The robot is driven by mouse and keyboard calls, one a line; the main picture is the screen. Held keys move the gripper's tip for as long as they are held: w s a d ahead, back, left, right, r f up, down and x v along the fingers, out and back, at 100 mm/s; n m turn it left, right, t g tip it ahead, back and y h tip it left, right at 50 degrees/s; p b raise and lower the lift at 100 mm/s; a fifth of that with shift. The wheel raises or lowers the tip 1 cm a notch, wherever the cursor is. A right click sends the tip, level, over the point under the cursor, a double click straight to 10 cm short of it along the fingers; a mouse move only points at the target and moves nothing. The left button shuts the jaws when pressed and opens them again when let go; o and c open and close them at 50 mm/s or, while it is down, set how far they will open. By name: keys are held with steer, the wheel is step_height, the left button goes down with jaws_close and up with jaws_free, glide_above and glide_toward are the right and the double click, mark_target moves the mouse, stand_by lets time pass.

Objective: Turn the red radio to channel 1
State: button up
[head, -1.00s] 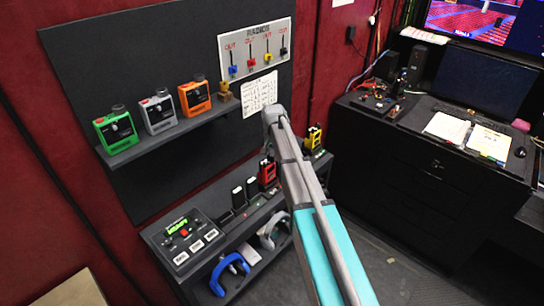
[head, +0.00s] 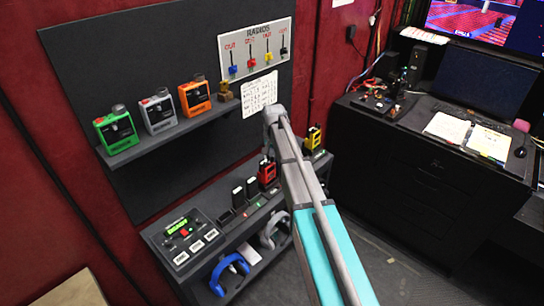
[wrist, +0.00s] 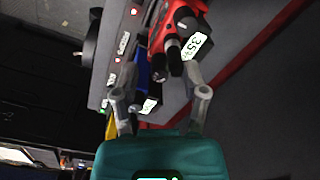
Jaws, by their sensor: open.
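The red radio (head: 267,171) stands on the lower shelf in the head view, partly hidden by my arm. In the wrist view the red radio (wrist: 164,32) is at the top centre, with dark knobs or stubs on its end and a white label beside it. My gripper (wrist: 160,90) is open in the wrist view, its two fingers apart below the red radio. The radio's knobs lie just beyond the fingertips; I cannot tell whether anything touches. The channel setting is not readable.
A yellow radio (head: 313,137) stands to the right of the red one, and black radios (head: 245,190) stand to its left. Green (head: 117,132), grey (head: 159,113) and orange (head: 195,97) radios sit on the upper shelf. A dark desk (head: 430,150) is at right.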

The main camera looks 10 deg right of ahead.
mark_target(273, 157)
steer(key=shift+m, duration=0.4)
steer(key=m, duration=0.2)
steer(key=shift+m, duration=0.4)
steer(key=m, duration=0.3)
steer(key=shift+m, duration=0.4)
step_height(273, 157, up, 14)
steer(key=p, duration=1.4)
steer(key=s+f+n+b, duration=0.5)
steer(key=s+f+b, duration=0.7)
steer(key=f+b, duration=0.4)
steer(key=s+f+n+b, duration=0.5)
steer(key=s+f+b, duration=0.8)
steer(key=f+b, duration=0.3)
steer(key=shift+s+n, duration=0.15)
steer(key=shift+n, duration=0.25)
steer(key=s+n, duration=0.1)
steer(key=s, duration=0.3)
steer(key=shift+n, duration=0.3)
